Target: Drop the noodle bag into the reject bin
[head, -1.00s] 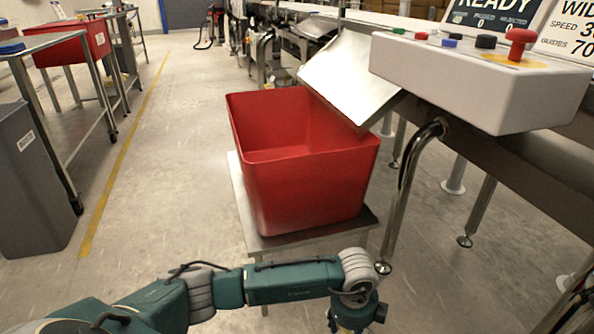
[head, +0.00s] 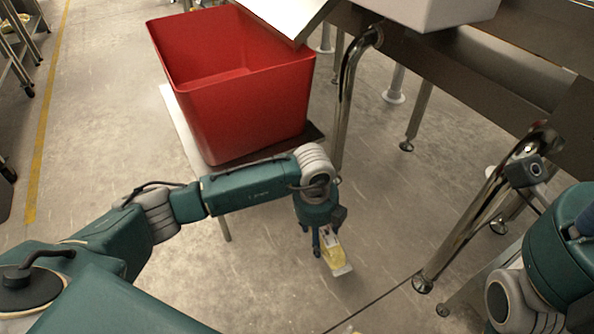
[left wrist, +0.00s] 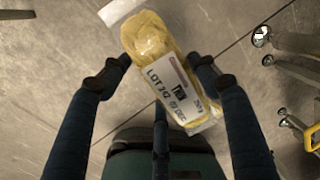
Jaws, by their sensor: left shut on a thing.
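The noodle bag (head: 334,255) is a clear packet with yellow contents. In the left wrist view the noodle bag (left wrist: 150,42) carries a white label with "LOT" print. My left gripper (head: 322,250) is shut on it and holds it over the floor; in the left wrist view the fingers (left wrist: 158,72) sit on either side of the bag. The red reject bin (head: 245,112) is open-topped and stands beyond my left forearm, up and left of the bag. The visible part of its inside looks empty. My right arm shows at the right edge; its gripper is out of the picture.
The bin stands on a low metal stand (head: 184,130). A sloping metal chute (head: 285,14) overhangs its back right rim. A curved pipe leg (head: 347,90) and the conveyor frame (head: 500,70) are on the right. The floor left of the bin is clear.

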